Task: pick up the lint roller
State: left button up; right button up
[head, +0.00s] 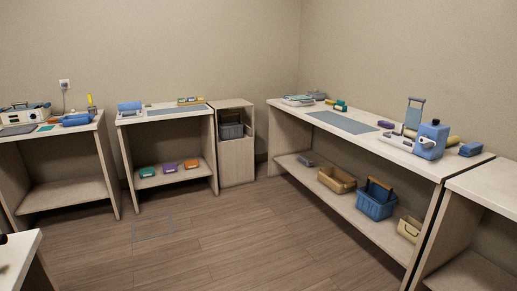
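I cannot single out the lint roller with certainty at this size. A blue rounded object (77,120) lies on the left table, near the front right of its top. A blue object (129,107) sits at the left end of the middle table. A tan roll-like object (453,141) lies behind a blue box-shaped device (431,139) on the long right table, partly hidden by it. Neither of my grippers shows in the head view.
The left table (62,136), middle table (165,115) and long right table (300,108) stand along the walls. The right table's lower shelf holds a blue basket (376,204) and a brown bin (337,181). A pale tabletop (18,255) cuts into the lower left. The central wooden floor (215,240) is clear.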

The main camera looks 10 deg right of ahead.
aim_at(340, 106)
jog(key=i+z, duration=0.35)
jog(key=i, duration=3.7)
jog(key=l, duration=0.1)
